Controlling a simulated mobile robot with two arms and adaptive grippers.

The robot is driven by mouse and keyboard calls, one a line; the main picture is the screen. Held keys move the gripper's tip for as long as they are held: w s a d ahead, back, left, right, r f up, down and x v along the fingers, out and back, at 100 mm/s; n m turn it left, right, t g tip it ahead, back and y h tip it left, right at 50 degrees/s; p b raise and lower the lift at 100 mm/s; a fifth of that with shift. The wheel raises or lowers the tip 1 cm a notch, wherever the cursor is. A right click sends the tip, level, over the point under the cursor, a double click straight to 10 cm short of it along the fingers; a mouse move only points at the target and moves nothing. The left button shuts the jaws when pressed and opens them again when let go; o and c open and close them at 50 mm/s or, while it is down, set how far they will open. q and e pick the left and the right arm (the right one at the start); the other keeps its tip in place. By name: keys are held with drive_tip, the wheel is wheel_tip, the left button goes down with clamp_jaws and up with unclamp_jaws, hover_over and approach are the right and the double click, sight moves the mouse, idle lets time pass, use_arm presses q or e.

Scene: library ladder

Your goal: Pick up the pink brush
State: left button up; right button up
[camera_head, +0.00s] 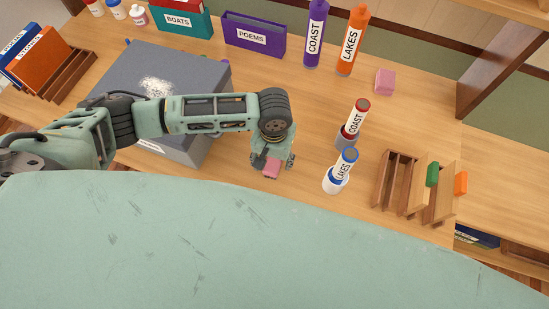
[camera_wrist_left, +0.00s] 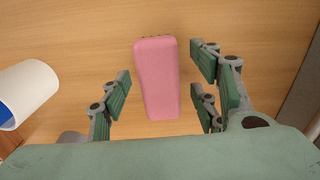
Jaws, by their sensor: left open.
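The pink brush (camera_head: 271,168) is a rounded pink block on the wooden tabletop, below my left gripper (camera_head: 272,162). In the left wrist view the brush (camera_wrist_left: 157,80) lies lengthwise between the fingers of my left gripper (camera_wrist_left: 160,88), with a few dark dots at its far end. The gripper is open, its green finger pads on both sides of the brush with a gap on each side. In the head view the gripper hides part of the brush. My right gripper is not in view.
A white cup with blue (camera_head: 334,180) stands just right of the gripper; a grey cup holds the COAST tube (camera_head: 357,118). A grey box (camera_head: 190,77) lies under my left arm. A wooden rack (camera_head: 393,180) is at right. Another pink block (camera_head: 385,81) sits farther back.

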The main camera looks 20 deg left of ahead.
use_arm(q)
drive_tip(key=shift+f, duration=0.15)
drive_tip(key=c, duration=1.3)
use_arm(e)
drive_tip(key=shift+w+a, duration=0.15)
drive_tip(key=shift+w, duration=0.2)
use_arm(q)
drive_tip(key=shift+r, duration=0.6)
wheel_tip(320, 180, up, 2)
drive_tip(key=shift+w+d+r+b, duration=0.1)
drive_tip(key=shift+r+b, duration=0.1)
drive_tip(key=shift+b, duration=0.1)
drive_tip(key=shift+w+d+r+b, duration=0.7)
drive_tip(key=shift+w+d+r, duration=1.2)
drive_tip(key=shift+d, duration=0.25)
drive_tip(key=shift+w+d+r+b, duration=0.7)
drive_tip(key=shift+w+d+r, duration=1.1)
drive_tip(key=shift+w+d, duration=0.25)
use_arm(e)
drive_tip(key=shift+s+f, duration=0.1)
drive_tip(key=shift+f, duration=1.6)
